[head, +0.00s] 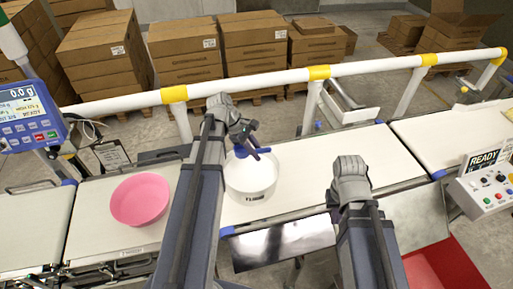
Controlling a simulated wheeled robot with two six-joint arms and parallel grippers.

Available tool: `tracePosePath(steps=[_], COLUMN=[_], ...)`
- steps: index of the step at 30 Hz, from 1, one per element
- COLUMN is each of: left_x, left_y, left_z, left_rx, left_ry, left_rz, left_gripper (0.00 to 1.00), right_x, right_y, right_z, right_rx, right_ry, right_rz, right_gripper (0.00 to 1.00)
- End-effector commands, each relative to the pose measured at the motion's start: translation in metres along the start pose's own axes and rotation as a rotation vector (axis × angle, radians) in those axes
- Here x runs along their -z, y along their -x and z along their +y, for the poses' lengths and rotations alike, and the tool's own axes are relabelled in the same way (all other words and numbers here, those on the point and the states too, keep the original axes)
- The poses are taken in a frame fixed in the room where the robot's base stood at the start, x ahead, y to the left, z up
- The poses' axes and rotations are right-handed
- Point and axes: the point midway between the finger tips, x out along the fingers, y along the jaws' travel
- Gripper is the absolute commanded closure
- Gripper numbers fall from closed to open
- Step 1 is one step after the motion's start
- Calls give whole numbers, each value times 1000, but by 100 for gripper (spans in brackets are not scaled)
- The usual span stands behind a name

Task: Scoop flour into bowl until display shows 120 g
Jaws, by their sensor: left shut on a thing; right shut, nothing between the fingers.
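A white tub (249,190) with a dark label that seems to read FLOUR stands on the belt near the middle. Its inside looks white. My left gripper (247,140) is over the tub's far rim, shut on a blue scoop (240,151). The scoop is at the tub's mouth; its lower part is hard to make out. A pink bowl (140,199), seemingly empty, sits on the weighing section at the left, apart from the tub. The blue display unit (28,108) at the far left appears to read 0.0. My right arm reaches up at the right, but its gripper is hidden.
A white guard rail (245,88) with yellow joints runs behind the belt (310,165). A control box (487,188) with buttons and a READY sign stands at the right. A red bin (440,268) is below it. Boxes stand beyond the rail.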

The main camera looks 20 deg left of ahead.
Motion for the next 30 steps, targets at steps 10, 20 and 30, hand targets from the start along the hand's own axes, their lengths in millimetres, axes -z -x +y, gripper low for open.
tracePosePath(steps=[10,20,30], left_x=[4,16,32], left_y=[-7,-30,-58], left_z=[-1,-5,-10], left_rx=[0,0,0], left_ry=[0,0,0], left_rz=[0,0,0], left_gripper=[100,100,100], right_x=[0,2,4], right_y=[-8,-35,-67], right_z=[-1,-3,-6], right_rx=[0,0,0], right_ry=[1,2,0], right_rz=[0,0,0], right_gripper=[100,100,100])
